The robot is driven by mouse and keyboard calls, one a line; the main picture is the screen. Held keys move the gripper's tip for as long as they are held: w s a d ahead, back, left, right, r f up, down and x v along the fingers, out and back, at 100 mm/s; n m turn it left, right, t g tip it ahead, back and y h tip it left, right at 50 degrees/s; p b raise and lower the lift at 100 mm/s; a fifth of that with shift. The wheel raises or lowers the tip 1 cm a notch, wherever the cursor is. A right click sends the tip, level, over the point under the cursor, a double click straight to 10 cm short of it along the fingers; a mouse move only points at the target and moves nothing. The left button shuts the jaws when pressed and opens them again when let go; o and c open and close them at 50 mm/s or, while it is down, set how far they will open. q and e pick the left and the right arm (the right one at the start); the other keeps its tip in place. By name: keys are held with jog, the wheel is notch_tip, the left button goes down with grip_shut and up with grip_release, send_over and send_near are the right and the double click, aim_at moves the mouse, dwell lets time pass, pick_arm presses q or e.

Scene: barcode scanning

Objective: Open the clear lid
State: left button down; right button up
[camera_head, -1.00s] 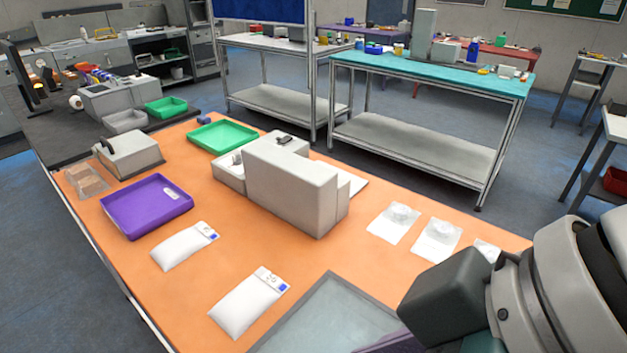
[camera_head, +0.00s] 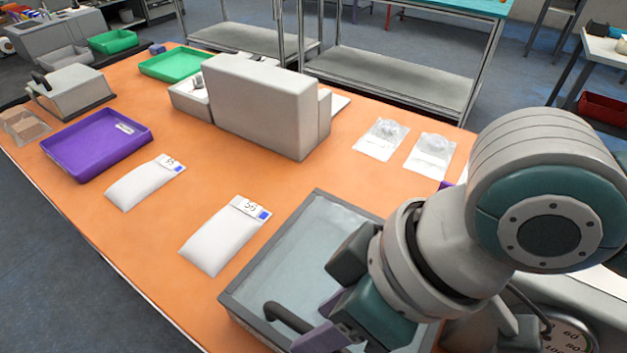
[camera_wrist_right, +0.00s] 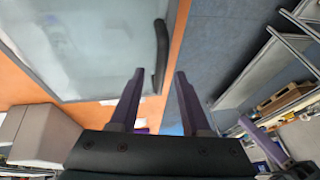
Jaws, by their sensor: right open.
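The clear lid (camera_head: 320,240) is a see-through panel in a grey frame, lying closed on a box at the front of the orange table. Its dark curved handle (camera_head: 287,317) is at the front edge. My right gripper (camera_head: 318,338) is low beside the handle in the head view, partly hidden by its own arm. In the right wrist view the lid (camera_wrist_right: 90,45) fills the upper left, and the handle (camera_wrist_right: 162,50) lines up between the two spread, empty purple fingers (camera_wrist_right: 160,74). I cannot tell whether the fingers surround the handle. My left gripper is not in view.
White pouches (camera_head: 226,236) lie left of the lid. A grey machine (camera_head: 262,107) stands behind it, with clear packets (camera_head: 381,139) to its right. Purple (camera_head: 97,145) and green (camera_head: 177,65) trays sit farther left. A dial scale (camera_head: 566,337) is at lower right.

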jog(key=shift+a+f, duration=0.15)
jog(key=shift+f, duration=0.15)
grip_shut()
dwell(1.3)
